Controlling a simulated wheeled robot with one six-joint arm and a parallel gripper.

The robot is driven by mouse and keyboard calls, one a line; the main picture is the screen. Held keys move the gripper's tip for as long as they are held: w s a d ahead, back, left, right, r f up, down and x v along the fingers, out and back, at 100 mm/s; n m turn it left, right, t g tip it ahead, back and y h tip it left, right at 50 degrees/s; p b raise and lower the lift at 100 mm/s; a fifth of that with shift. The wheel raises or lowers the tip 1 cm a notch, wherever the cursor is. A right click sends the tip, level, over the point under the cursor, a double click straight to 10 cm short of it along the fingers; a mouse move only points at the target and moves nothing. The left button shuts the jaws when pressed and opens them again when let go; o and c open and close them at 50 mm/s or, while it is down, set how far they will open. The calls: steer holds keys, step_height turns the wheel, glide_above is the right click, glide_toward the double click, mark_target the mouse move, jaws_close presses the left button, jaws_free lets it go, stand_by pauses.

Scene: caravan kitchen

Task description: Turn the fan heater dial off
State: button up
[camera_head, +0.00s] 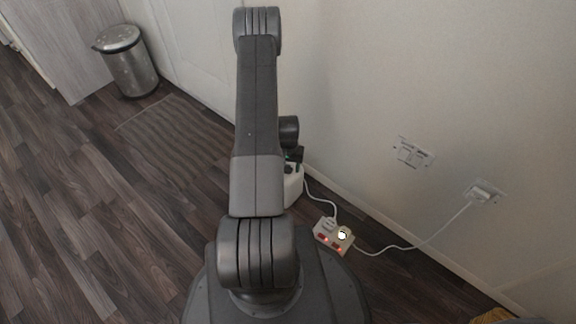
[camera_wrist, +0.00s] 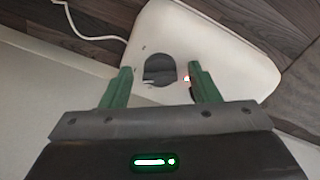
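The fan heater (camera_head: 292,185) is a white box on the floor by the wall, mostly hidden behind my arm in the head view. In the wrist view the white heater (camera_wrist: 225,50) fills the upper middle. Its dark round dial (camera_wrist: 159,68) lies between and just beyond my green fingertips. A small reddish light shows beside the dial, next to the right finger. My gripper (camera_wrist: 156,77) is open, one finger on each side of the dial, with nothing between them. I cannot tell whether either finger touches the heater.
A white power strip (camera_head: 333,235) with lit red switches lies on the floor right of the heater, cabled to a wall socket (camera_head: 484,192). The wall (camera_head: 400,90) is close on the right. A metal bin (camera_head: 127,62) and a mat (camera_head: 170,127) are at left; the left floor is otherwise clear.

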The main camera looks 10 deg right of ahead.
steer(key=c, duration=0.9)
steer(key=shift+n, duration=0.3)
steer(key=n+b, duration=0.2)
steer(key=n, duration=0.3)
steer(key=shift+b, duration=0.3)
steer(key=n+b, duration=0.1)
steer(key=n, duration=0.5)
steer(key=shift+n, duration=0.3)
steer(key=o, duration=1)
